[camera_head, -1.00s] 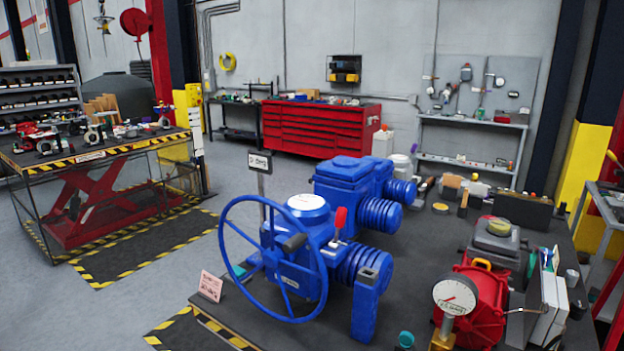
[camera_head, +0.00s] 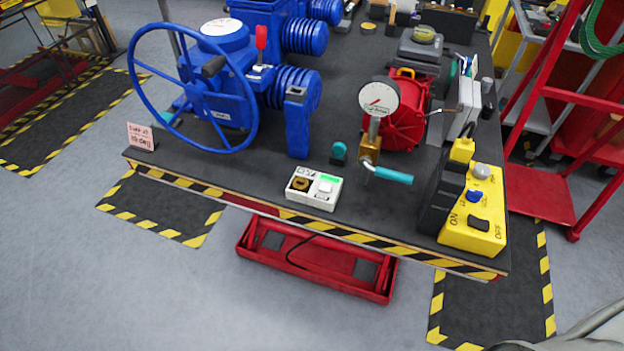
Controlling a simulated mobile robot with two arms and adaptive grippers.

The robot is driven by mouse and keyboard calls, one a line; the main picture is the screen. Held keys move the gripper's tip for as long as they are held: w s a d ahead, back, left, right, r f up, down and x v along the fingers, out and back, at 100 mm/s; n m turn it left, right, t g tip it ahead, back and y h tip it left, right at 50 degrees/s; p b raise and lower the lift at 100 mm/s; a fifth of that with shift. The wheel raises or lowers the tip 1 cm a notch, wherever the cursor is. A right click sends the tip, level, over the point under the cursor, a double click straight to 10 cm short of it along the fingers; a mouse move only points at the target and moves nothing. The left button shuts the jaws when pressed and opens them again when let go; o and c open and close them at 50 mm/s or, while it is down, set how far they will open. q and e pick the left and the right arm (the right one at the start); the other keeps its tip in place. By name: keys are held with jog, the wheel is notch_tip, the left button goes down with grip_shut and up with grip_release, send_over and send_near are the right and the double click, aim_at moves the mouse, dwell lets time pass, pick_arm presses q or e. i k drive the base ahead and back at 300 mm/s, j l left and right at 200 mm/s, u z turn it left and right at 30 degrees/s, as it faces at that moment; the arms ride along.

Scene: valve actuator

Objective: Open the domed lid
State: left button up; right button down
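A blue valve actuator (camera_head: 215,95) with a large blue handwheel (camera_head: 134,65) stands at the left of the dark workbench. A round white-topped cap (camera_head: 222,27) sits on top of its housing. It looks closed down on the housing, but I cannot tell for certain that it is the domed lid. A red lever (camera_head: 261,38) stands upright on the actuator, to the right of the cap. Neither of my grippers shows in the head view. A grey shape at the bottom right corner is too cut off to tell.
The workbench (camera_head: 240,172) has a striped front edge. On it are a white switch box (camera_head: 314,188), a pressure gauge (camera_head: 379,98) beside a red housing (camera_head: 405,125), and a yellow control box (camera_head: 474,210). A red cart (camera_head: 540,190) stands at right. Open floor lies in front.

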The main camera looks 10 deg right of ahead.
aim_at(430, 53)
jog(key=k+l+z, duration=0.1)
jog(key=l+z, duration=0.2)
jog(key=l, duration=0.4)
jog(key=l+z, duration=0.35)
jog(key=l, duration=0.4)
